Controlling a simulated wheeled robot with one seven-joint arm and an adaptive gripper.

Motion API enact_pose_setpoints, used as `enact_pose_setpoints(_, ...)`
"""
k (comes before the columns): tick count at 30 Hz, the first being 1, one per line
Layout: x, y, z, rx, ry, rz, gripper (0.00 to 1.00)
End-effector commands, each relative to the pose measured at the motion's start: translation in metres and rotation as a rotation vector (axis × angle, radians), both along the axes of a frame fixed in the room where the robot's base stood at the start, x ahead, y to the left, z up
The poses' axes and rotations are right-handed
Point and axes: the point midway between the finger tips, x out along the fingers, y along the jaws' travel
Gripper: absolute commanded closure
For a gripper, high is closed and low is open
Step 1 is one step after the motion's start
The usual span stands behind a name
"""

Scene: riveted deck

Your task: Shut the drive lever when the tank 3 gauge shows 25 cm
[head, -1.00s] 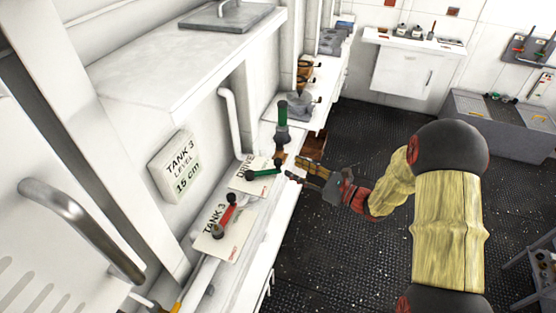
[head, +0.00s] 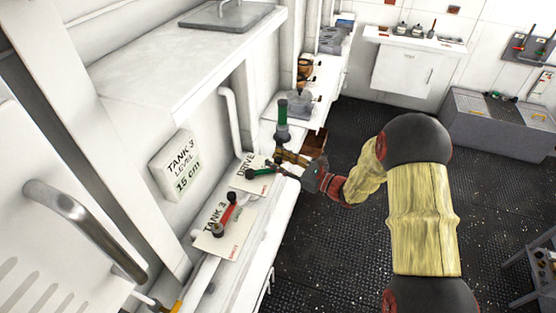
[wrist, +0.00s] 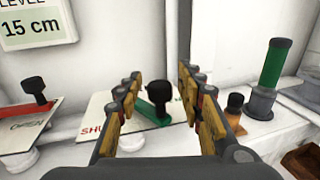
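The tank 3 gauge (head: 178,168) on the wall reads 15 cm, and it also shows in the wrist view (wrist: 32,28). The drive lever (head: 262,173) has a green arm and dark knob, on a white plate lettered DRIVE (head: 243,181). In the wrist view the green lever (wrist: 153,112) lies between my finger pads, with its black knob ahead of my palm. My gripper (head: 282,164) is open, close to the lever's knob end. Whether a pad touches it, I cannot tell.
A red lever (head: 230,212) on the TANK 3 plate (head: 212,243) stands nearer, left of the drive lever. A green-topped upright cylinder (head: 282,118) stands just beyond it. A pipe (head: 232,120) runs down the wall.

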Motion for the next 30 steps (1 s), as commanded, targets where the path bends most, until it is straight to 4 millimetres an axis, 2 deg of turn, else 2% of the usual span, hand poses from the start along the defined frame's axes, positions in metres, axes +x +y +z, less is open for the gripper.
enact_pose_setpoints(18, -0.0003, -0.0002, -0.0002, -0.001, 0.001, 0.000, 0.99)
enact_pose_setpoints(30, -0.0003, -0.0002, -0.0002, -0.001, 0.001, 0.000, 1.00)
